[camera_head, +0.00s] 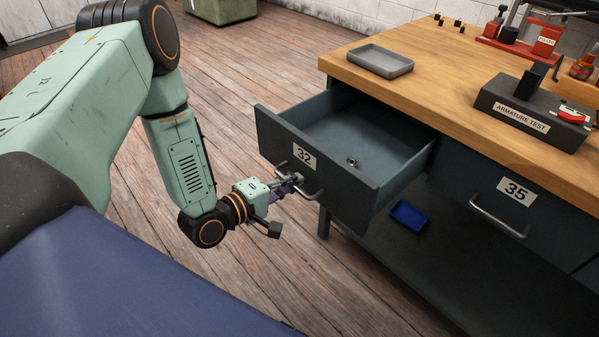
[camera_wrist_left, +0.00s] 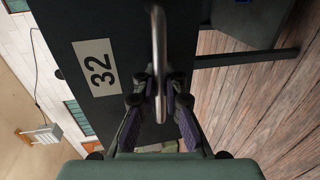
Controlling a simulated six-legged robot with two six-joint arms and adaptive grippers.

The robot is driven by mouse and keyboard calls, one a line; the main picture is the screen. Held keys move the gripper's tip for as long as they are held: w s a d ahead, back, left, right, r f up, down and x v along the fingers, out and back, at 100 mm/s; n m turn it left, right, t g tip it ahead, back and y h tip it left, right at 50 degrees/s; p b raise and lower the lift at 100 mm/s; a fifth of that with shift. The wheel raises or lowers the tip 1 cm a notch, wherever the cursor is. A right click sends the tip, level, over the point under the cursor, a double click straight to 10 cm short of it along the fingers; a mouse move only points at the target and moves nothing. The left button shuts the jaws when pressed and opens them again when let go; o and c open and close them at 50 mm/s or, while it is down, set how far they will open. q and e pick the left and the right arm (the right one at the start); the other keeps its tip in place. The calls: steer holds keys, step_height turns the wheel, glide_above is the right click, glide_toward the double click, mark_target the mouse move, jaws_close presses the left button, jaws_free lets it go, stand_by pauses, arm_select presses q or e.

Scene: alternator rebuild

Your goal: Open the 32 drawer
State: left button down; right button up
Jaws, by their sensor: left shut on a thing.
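The drawer labelled 32 (camera_head: 335,181) stands pulled well out of the workbench, and its inside shows. A small ring-shaped metal part (camera_head: 352,162) lies on the drawer floor. The drawer's bar handle (camera_head: 313,192) is on its front, below the label, and it also shows in the left wrist view (camera_wrist_left: 158,45). My left gripper (camera_head: 290,186) is shut on this handle; in the left wrist view its fingers (camera_wrist_left: 159,100) sit on both sides of the bar. My right gripper is in neither view.
The drawer labelled 35 (camera_head: 499,205) is shut, to the right. A grey tray (camera_head: 380,62) and the armature test block (camera_head: 528,115) stand on the wooden bench top (camera_head: 440,85). A blue bin (camera_head: 408,216) sits on the lower shelf. Plank floor lies clear in front of the drawer.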

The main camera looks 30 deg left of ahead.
arm_select(q)
steer(key=shift+r, duration=0.1)
steer(key=c, duration=1.4)
jaws_free()
steer(key=shift+s, duration=0.1)
steer(key=shift+c, duration=0.2)
steer(key=v, duration=0.7)
steer(key=shift+s, duration=0.25)
